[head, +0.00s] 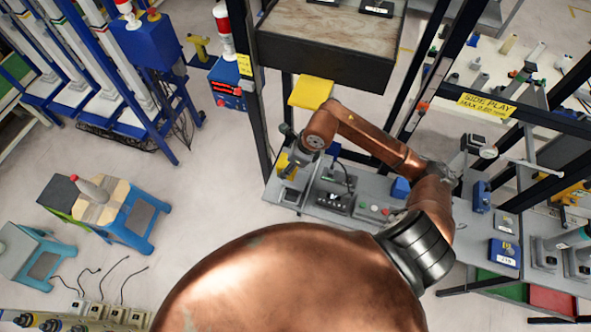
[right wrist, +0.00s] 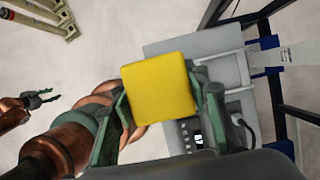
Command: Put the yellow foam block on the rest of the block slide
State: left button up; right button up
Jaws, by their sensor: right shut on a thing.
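The yellow foam block (right wrist: 159,89) sits between the green fingers of my right gripper (right wrist: 160,105) in the right wrist view, its broad face toward the camera. In the head view my right gripper (head: 290,158) is above the left end of the grey bench, with a bit of the yellow block (head: 282,162) beside it. I cannot make out the block slide or its rest for certain. My left gripper (right wrist: 44,98) shows small at the left of the right wrist view, empty, its fingers apart.
A yellow plate (head: 311,92) is near the dark wood-topped cabinet (head: 330,45). Dark posts frame the bench. A blue stool (head: 128,217) stands left, with open floor between.

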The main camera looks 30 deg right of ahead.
jog(key=d+f, duration=0.2)
jog(key=f, duration=0.1)
jog(key=shift+s+d+f+p, duration=0.2)
jog(key=shift+d+p, duration=0.1)
jog(key=shift+d, duration=0.1)
jog(key=f, duration=0.1)
jog(key=f+p, duration=0.1)
jog(key=f, duration=0.1)
jog(key=shift+d, duration=0.25)
jog(key=shift+f, duration=0.35)
jog(key=shift+f, duration=0.15)
jog(key=o, duration=1.1)
jog(key=shift+o, duration=0.2)
